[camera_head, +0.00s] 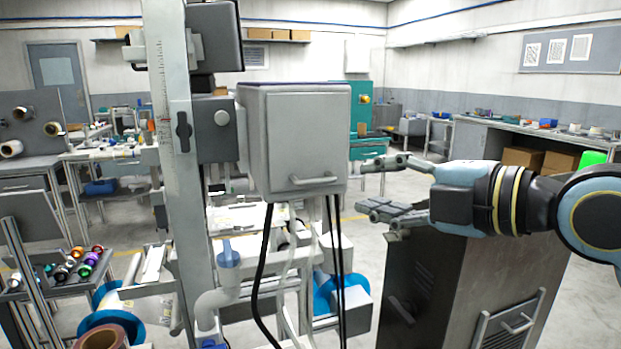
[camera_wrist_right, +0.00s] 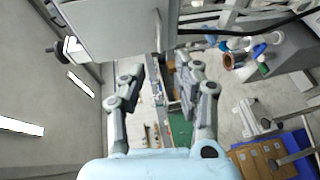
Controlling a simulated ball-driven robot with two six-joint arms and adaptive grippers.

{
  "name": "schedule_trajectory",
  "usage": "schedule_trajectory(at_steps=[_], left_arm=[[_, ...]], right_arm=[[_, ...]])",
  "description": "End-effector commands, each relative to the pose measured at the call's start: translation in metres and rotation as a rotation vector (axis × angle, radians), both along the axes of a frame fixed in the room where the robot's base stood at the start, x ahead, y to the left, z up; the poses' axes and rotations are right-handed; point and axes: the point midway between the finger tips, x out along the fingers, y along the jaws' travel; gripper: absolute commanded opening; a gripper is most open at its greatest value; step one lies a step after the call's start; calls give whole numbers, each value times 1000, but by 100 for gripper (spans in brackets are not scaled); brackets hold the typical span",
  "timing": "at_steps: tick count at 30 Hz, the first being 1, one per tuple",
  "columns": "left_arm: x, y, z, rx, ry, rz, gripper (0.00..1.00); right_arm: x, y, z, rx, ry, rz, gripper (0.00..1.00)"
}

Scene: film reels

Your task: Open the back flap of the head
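The head is a grey box (camera_head: 300,130) on the upright column in the middle of the head view. Its front face, which looks like the flap, appears shut. A bar handle (camera_head: 314,180) runs along the lower part of that face. My right gripper (camera_head: 372,184) is to the right of the box, at about handle height, with its fingers apart and nothing between them. In the right wrist view the open fingers (camera_wrist_right: 160,70) point toward the box (camera_wrist_right: 115,28), and its handle (camera_wrist_right: 158,30) shows just beyond them. My left gripper is not in view.
A dark cabinet (camera_head: 445,290) with a handle stands below my right arm. Black cables (camera_head: 262,275) hang under the box. A tall ruled post (camera_head: 170,130) stands left of it. A cart with coloured reels (camera_head: 75,268) is at the lower left.

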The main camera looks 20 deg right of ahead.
Motion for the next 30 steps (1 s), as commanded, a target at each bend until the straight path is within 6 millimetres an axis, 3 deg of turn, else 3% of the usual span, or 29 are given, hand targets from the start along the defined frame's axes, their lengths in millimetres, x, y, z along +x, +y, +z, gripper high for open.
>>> schedule_trajectory(at_steps=[7,18,30], left_arm=[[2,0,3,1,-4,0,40],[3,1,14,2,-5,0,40],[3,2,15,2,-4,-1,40]], right_arm=[[26,12,-3,12,-1,-3,32],[85,39,-16,8,1,-4,32],[96,44,-20,5,2,-3,32]])
